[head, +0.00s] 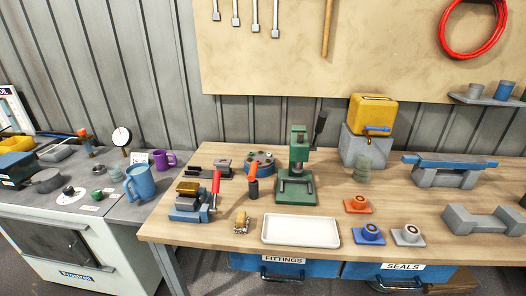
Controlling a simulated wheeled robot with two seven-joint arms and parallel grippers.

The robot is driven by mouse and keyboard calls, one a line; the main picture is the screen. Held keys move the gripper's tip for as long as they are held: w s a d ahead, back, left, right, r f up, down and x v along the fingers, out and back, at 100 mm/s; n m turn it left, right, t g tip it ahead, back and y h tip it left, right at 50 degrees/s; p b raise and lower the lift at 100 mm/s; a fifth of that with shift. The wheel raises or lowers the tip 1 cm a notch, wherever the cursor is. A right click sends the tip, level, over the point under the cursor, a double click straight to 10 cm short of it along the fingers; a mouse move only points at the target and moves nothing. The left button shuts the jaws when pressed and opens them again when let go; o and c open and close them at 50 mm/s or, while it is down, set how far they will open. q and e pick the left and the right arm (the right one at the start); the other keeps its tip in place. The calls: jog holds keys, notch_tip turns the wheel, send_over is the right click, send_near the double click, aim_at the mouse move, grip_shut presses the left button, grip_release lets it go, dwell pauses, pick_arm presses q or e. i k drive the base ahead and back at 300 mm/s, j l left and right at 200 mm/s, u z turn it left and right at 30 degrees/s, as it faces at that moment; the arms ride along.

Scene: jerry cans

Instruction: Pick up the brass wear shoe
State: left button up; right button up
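A brass-coloured block (187,188) sits on top of a blue and grey clamp-like fixture (190,208) with a red handle, at the left end of the wooden bench. A second small brass-and-grey piece (241,222) lies on the bench top just right of that fixture, left of the white tray. I cannot tell from this view which of the two is the brass wear shoe. Neither of my grippers shows in the head view.
The wooden bench (335,200) carries an empty white tray (301,231), a green press (297,170), a yellow container (371,113) on a grey block, and several small round-topped pieces. An orange-and-black tool (253,183) stands near the fixture. A grey cabinet (70,250) with mugs stands left.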

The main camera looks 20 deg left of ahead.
aim_at(186, 189)
jog(key=u, duration=1.4)
